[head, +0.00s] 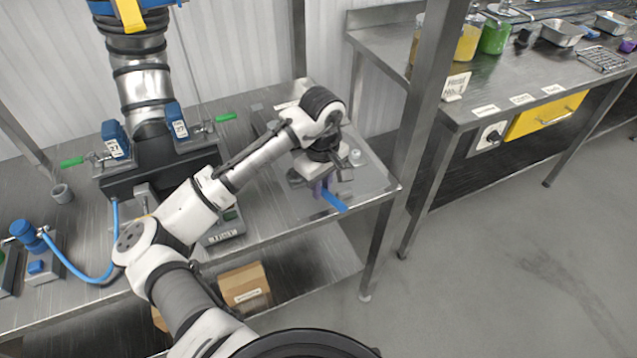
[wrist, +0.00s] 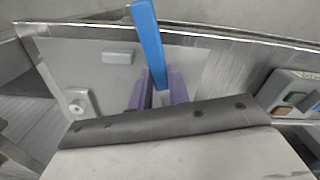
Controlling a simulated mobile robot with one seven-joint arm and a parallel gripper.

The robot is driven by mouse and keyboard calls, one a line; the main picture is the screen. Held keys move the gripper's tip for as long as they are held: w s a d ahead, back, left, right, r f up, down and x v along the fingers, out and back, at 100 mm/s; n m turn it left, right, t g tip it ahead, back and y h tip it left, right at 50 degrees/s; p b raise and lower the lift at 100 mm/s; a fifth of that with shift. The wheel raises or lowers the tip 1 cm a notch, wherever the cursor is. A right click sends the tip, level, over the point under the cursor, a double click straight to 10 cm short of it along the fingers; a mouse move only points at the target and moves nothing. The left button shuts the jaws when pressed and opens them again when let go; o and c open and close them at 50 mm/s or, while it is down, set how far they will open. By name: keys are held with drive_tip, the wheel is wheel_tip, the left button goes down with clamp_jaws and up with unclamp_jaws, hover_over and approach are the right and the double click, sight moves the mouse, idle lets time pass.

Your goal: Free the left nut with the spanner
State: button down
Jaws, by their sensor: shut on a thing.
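My gripper (head: 322,190) is shut on a blue bar-like handle, which I take to be the spanner (head: 335,201). In the wrist view, the purple fingers (wrist: 158,92) stand on either side of the spanner (wrist: 148,40), which points away from the gripper. Its working end is not clear. My gripper is over the right end of the bench, above a light grey plate (head: 372,182). A round grey knob-like piece (head: 357,157) is on that plate; it also shows in the wrist view (wrist: 77,106). I cannot tell which part is the left nut.
A ribbed metal hose stands between two blue-topped clamps (head: 115,140) (head: 176,124) with green handles. A blue pump-like unit (head: 27,236) with a blue hose is at the left. A steel post (head: 425,95) rises near the bench's right end. Open floor (head: 500,255) is at the right.

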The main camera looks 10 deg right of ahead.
drive_tip(key=shift+w+d, duration=0.1)
drive_tip(key=shift+d, duration=0.1)
drive_tip(key=shift+n, duration=0.3)
drive_tip(key=shift+w+d+r+n+p, duration=0.15)
drive_tip(key=shift+w+d+n+p, duration=0.35)
drive_tip(key=shift+p, duration=0.55)
drive_tip(key=shift+n, duration=0.3)
drive_tip(key=shift+d, duration=0.1)
drive_tip(key=shift+w+d+n, duration=0.4)
drive_tip(key=shift+w+n, duration=0.2)
drive_tip(key=shift+n, duration=0.3)
drive_tip(key=shift+s+a+m, duration=0.6)
drive_tip(key=shift+m, duration=0.4)
drive_tip(key=shift+s+a+m, duration=0.55)
drive_tip(key=shift+s+m, duration=0.05)
drive_tip(key=shift+m, duration=0.4)
drive_tip(key=shift+r, duration=1)
